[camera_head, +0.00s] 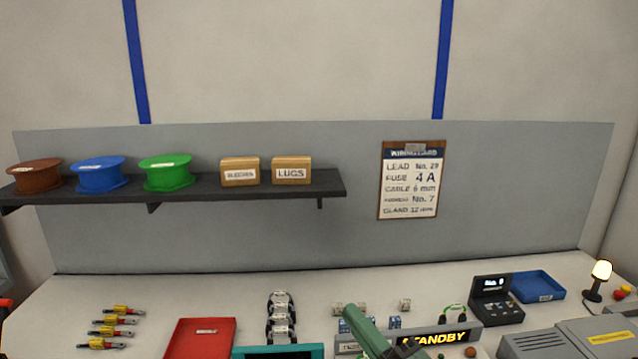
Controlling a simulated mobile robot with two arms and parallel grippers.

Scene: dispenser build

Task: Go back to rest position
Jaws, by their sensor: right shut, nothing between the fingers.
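A green rounded part (366,332) reaches in at the bottom middle, in front of the standby display. It seems to belong to my right arm, but I cannot be sure. I cannot make out separate fingertips, and nothing shows as held. My right gripper is shut and empty. My left gripper is not in view; only a small orange and black piece shows at the left edge, and I cannot tell what it is.
A shelf (220,191) with spools and boxes is behind.

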